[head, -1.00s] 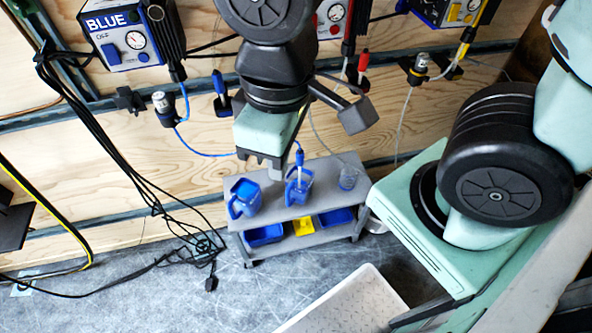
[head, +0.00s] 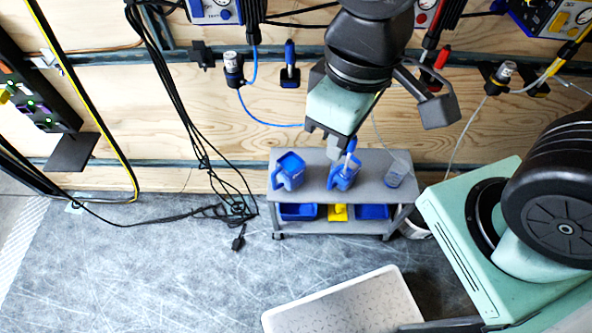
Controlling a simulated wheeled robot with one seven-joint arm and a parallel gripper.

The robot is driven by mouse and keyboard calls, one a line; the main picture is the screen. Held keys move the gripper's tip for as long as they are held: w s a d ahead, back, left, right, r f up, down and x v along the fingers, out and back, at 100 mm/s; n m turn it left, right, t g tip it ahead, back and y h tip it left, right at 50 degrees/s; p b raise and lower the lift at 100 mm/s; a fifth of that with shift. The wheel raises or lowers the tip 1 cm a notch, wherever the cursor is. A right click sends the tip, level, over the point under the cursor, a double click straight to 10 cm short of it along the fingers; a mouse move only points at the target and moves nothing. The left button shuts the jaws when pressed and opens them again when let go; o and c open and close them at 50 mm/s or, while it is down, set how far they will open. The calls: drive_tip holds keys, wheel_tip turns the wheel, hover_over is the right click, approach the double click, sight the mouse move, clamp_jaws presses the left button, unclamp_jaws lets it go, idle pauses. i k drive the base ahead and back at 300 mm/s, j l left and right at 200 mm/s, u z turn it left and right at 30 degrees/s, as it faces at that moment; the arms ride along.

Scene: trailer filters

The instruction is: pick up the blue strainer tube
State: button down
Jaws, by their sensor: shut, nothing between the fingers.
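A slim blue tube-like piece (head: 289,62) stands upright in a wall holder, left of my arm. A short grey cylinder (head: 232,66) with a blue hose hangs in a bracket further left. A thin blue-and-white piece (head: 351,148) sticks up from the right blue jug (head: 342,177) on the grey cart (head: 318,180). I cannot tell for certain which is the strainer tube. My gripper (head: 326,140) is shut and empty, pointing down. In the picture its fingers lie just up and left of the jug's thin piece; the height gap is unclear.
Another blue jug (head: 289,170) and a clear cup (head: 396,174) stand on the cart. Blue bins (head: 299,212) and a yellow one (head: 337,213) sit on its lower shelf. Black cables (head: 200,150) hang at left. A pale tray (head: 345,305) is in front; open floor lies left of it.

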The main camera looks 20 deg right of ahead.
sight(350, 148)
drive_tip(key=k+l+u, duration=0.15)
drive_tip(key=u, duration=0.25)
drive_tip(key=k+l+u, duration=0.1)
drive_tip(key=u, duration=0.3)
drive_tip(key=k+j+u, duration=0.2)
drive_tip(key=k, duration=0.25)
drive_tip(key=l, duration=0.1)
